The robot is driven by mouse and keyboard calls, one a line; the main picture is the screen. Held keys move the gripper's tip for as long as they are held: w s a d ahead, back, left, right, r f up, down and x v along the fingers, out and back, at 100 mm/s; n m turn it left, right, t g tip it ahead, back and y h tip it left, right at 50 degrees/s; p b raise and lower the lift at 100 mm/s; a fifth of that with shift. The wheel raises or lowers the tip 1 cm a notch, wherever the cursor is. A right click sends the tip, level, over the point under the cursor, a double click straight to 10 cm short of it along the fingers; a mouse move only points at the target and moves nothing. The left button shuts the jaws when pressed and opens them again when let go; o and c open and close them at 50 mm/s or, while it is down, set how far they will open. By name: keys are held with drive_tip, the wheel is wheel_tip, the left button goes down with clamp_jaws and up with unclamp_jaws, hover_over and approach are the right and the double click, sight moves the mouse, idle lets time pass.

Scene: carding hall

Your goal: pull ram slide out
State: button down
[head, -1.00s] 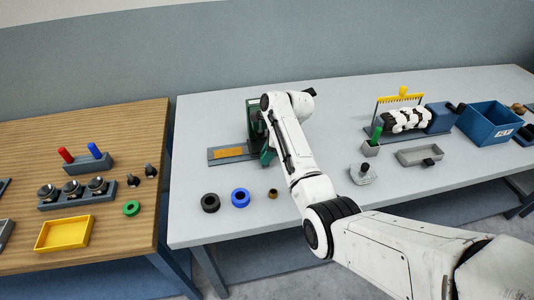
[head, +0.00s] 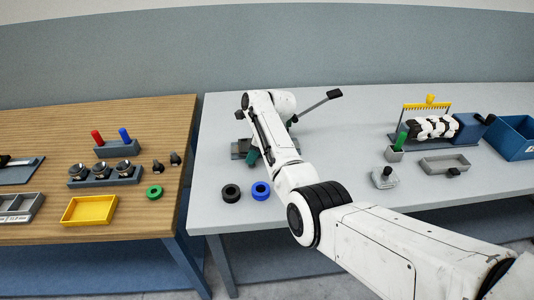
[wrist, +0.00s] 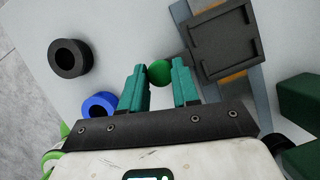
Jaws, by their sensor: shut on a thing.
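In the wrist view, the two teal fingers of my gripper (wrist: 160,82) are closed on a round green knob (wrist: 159,72). Next to it is a dark square tray-like block (wrist: 222,42) on a grey-blue base (wrist: 262,92); this looks like the ram slide, but how the knob joins it cannot be seen. Dark green press parts (wrist: 302,100) stand at the right. In the head view, my gripper (head: 252,158) is low over the grey table, and my arm hides most of the press. A lever (head: 315,107) with a dark grip sticks up to the right behind my arm.
A black ring (head: 231,193) and a blue ring (head: 261,190) lie near the front edge of the grey table (head: 350,150). At the right are a carding device (head: 433,128), a grey tray (head: 444,164) and a blue bin (head: 515,138). A wooden table stands left, across a gap.

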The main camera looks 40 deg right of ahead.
drive_tip(key=shift+w+a+r, duration=0.1)
drive_tip(key=shift+w+a, duration=0.05)
drive_tip(key=shift+a, duration=0.05)
drive_tip(key=c, duration=0.8)
unclamp_jaws()
drive_tip(key=v, duration=1)
drive_tip(key=shift+d+r, duration=0.1)
drive_tip(key=shift+r, duration=0.15)
drive_tip(key=shift+f, duration=0.1)
